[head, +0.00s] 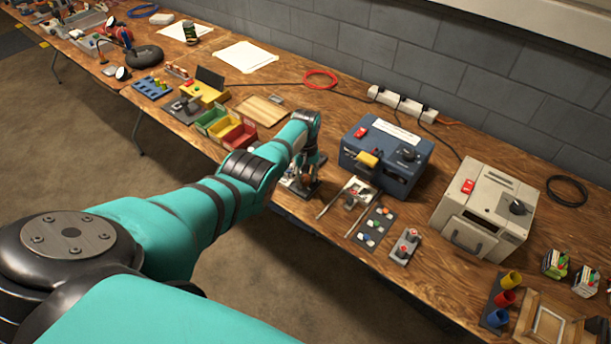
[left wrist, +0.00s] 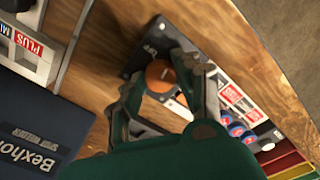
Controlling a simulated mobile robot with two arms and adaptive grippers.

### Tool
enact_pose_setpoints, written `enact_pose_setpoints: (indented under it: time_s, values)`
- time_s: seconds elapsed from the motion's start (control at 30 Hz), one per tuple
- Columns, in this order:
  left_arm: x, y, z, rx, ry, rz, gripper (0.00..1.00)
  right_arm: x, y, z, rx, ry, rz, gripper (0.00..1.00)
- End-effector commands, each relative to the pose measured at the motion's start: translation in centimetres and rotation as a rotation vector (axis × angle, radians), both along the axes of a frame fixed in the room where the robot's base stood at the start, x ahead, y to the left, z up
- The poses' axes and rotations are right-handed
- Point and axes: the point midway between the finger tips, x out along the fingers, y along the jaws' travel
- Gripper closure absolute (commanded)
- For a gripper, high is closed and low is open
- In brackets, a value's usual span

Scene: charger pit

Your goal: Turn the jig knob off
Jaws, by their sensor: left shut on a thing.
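The jig (left wrist: 138,62) is a dark plate with white lettering near the table's front edge, seen in the left wrist view. Its round orange-brown knob (left wrist: 159,71) has a pale mark on top. My left gripper (left wrist: 161,82) is shut on the knob, with one finger on each side. In the head view the left gripper (head: 304,172) points down over the jig, and the arm and fingers mostly hide the knob. The lettering is too blurred to read the knob's setting. My right gripper is not in view.
A blue spot welder (head: 417,170) stands behind and right of the jig, with a beige box (head: 470,235) farther right. Red, yellow and green bins (head: 241,136) stand close on the left. A small metal stand (head: 354,192) is close on the right.

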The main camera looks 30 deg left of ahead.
Motion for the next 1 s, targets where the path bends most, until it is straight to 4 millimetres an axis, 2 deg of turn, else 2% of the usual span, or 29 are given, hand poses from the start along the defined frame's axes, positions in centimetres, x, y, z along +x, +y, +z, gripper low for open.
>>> enact_pose_setpoints:
  time_s: [0.6, 1.0]
  values:
    - [0.19, 0.04, 0.11, 0.001, -0.004, 0.562, 1.0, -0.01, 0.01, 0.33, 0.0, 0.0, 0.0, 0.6]
    - [0.22, 0.06, 0.12, 0.002, -0.005, 0.775, 1.0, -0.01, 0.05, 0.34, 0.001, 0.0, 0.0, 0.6]
